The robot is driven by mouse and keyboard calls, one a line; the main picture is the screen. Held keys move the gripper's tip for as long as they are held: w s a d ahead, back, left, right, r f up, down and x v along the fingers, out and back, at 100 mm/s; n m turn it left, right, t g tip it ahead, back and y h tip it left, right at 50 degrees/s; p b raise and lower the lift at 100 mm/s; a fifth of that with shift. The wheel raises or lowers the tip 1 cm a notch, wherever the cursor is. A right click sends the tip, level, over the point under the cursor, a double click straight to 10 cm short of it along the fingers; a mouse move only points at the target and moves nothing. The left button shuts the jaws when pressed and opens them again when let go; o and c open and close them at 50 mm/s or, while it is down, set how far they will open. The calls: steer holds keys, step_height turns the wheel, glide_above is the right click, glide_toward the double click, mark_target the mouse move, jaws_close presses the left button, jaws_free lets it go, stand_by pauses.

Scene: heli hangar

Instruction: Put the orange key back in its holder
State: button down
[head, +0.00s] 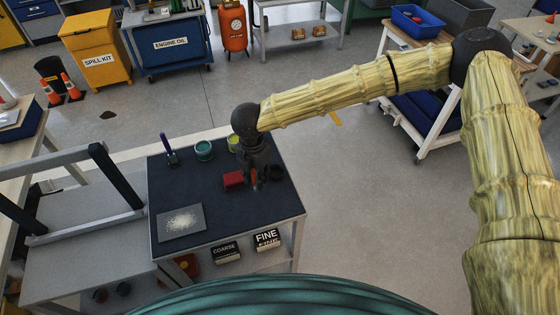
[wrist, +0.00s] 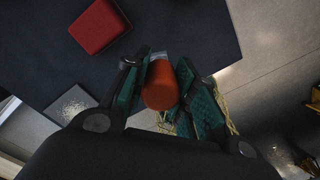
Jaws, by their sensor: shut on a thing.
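My gripper (head: 256,184) is over the right part of the dark-topped bench, pointing down. In the wrist view its two green-padded fingers are closed on an orange, rounded piece (wrist: 161,86), which I take to be the orange key; only its orange end shows clearly. The orange piece also shows as a small streak in the head view (head: 254,178). I cannot tell whether its lower end touches the bench. I cannot identify its holder for certain; a dark round item (head: 276,172) sits just right of the gripper.
A red block (head: 233,180) lies just left of my gripper. A teal jar (head: 204,150), a yellow-green jar (head: 233,142) and a purple-handled tool (head: 169,150) stand toward the back. A grey plate with pale grains (head: 181,222) lies front left. The front right of the bench top (head: 265,215) is clear.

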steer(key=shift+w+d+f+p, duration=0.75)
steer(key=shift+w+d+p, duration=0.15)
steer(key=shift+w, duration=0.65)
steer(key=shift+w+d+f+p, duration=0.8)
steer(key=shift+w+d, duration=0.25)
steer(key=shift+w, duration=0.5)
steer(key=shift+w+d+f+p, duration=0.7)
steer(key=shift+w+d+p, duration=0.25)
steer(key=shift+w, duration=0.6)
steer(key=c, duration=1.2)
jaws_free()
steer(key=shift+f, duration=0.1)
steer(key=shift+o, duration=0.2)
step_height(320, 180, up, 12)
steer(key=b, duration=0.3)
